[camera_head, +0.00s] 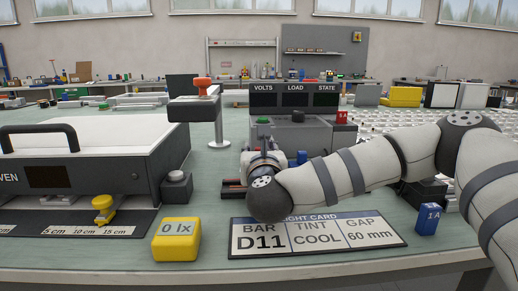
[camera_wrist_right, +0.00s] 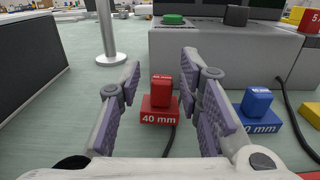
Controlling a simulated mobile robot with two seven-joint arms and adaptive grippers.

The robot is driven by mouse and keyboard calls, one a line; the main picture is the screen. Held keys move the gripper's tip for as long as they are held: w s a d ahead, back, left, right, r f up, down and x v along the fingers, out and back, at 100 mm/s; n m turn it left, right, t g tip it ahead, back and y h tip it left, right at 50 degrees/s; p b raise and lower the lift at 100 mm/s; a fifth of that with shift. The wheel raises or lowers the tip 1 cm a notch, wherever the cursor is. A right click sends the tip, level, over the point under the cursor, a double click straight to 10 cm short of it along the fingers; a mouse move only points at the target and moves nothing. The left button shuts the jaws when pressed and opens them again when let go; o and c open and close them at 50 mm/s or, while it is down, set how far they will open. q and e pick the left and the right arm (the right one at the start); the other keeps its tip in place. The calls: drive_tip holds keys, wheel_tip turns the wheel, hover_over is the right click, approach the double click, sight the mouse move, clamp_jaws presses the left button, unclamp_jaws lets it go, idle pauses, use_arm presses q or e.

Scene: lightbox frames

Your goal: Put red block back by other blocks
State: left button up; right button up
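In the right wrist view, a small red block (camera_wrist_right: 162,90) stands on a wider red base marked 40 mm (camera_wrist_right: 159,109). My right gripper (camera_wrist_right: 161,72) is open, with its two fingers apart and the red block seen between them; contact cannot be told. In the head view my right arm hides most of this gripper and the red block. A similar blue block (camera_wrist_right: 257,101) on a blue base stands to the right. Another red block, marked 5 A, (camera_wrist_right: 308,20) sits on the grey console; it also shows in the head view (camera_head: 341,117). My left gripper is out of view.
The console (camera_head: 297,133) stands behind the red block. A metal post (camera_head: 219,125) is to its left. A yellow 0 lx block (camera_head: 176,240), a card (camera_head: 316,236) and a blue 1 A block (camera_head: 428,219) lie near the front edge. The oven (camera_head: 95,165) fills the left.

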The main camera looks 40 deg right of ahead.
drive_tip(key=shift+f, duration=0.55)
drive_tip(key=shift+r+p, duration=0.6)
drive_tip(key=shift+r, duration=0.3)
drive_tip(key=b+v, duration=0.1)
drive_tip(key=v, duration=1)
drive_tip(key=shift+s+a, duration=0.25)
drive_tip(key=shift+s, duration=0.2)
